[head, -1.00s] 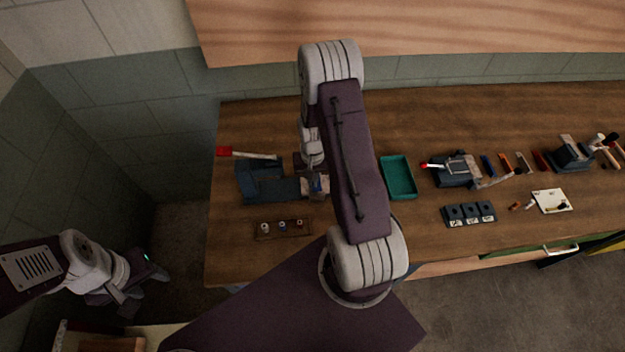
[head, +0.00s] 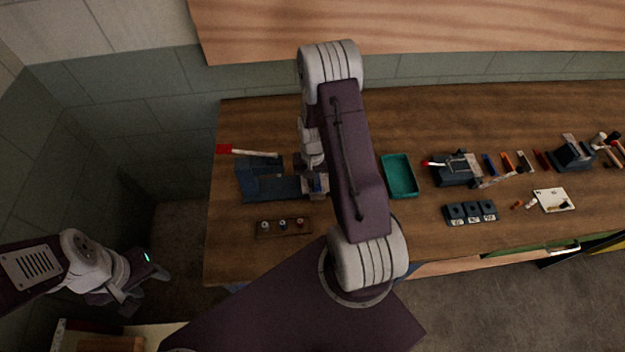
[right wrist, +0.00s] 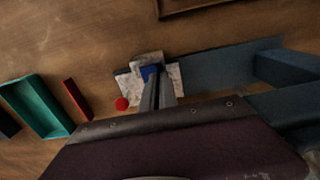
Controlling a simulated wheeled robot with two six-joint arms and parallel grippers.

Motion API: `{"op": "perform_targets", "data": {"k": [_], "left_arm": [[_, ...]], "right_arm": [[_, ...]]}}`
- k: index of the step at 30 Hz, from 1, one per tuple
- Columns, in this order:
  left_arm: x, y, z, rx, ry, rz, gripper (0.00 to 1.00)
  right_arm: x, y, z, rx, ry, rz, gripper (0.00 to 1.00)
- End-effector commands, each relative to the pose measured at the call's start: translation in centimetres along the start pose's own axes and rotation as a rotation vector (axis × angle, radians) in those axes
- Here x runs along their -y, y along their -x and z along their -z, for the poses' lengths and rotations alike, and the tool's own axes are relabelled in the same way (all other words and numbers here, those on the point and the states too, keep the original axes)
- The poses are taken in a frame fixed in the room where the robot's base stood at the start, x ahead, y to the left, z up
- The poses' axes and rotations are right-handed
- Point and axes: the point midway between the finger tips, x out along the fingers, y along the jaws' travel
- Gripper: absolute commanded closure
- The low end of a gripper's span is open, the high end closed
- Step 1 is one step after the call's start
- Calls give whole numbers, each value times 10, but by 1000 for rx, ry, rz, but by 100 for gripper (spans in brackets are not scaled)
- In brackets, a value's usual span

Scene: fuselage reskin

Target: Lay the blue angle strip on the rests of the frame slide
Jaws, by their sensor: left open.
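The frame slide (head: 268,186) is a blue-grey fixture at the left of the bench; its flat body (right wrist: 222,68) also shows in the right wrist view, with pale speckled blocks (right wrist: 174,76) at its end. A small blue piece (right wrist: 150,72), which looks like the blue angle strip, is at my right fingertips over these blocks. My right gripper (right wrist: 157,84) has its fingers close together on it; whether the strip touches the blocks is unclear. My arm hides most of this spot in the head view. My left gripper (head: 140,287) is open and empty, left of the bench.
A teal tray (head: 399,177) is right of the slide. A red-ended bar (head: 250,152) lies behind the slide, and a small rack (head: 283,228) is in front.

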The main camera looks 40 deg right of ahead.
Motion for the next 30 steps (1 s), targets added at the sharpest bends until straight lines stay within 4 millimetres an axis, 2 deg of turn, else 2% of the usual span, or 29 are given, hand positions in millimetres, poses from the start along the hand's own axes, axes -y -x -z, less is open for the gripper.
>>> {"op": "perform_targets", "data": {"k": [2,5,6,17,20,30], "left_arm": [[0,-2,0,0,0,0,54],[0,-1,0,0,0,0,54],[0,-1,0,0,0,0,54],[0,-2,0,0,0,0,54],[0,-6,-1,0,0,0,54],[0,-15,-2,0,0,0,54]], "right_arm": [[0,-2,0,0,0,0,100],[0,-2,0,0,0,0,75],[0,-2,0,0,0,0,72],[0,3,1,-2,0,0,72],[0,16,1,-5,0,1,72],[0,79,1,-4,0,0,72]]}}
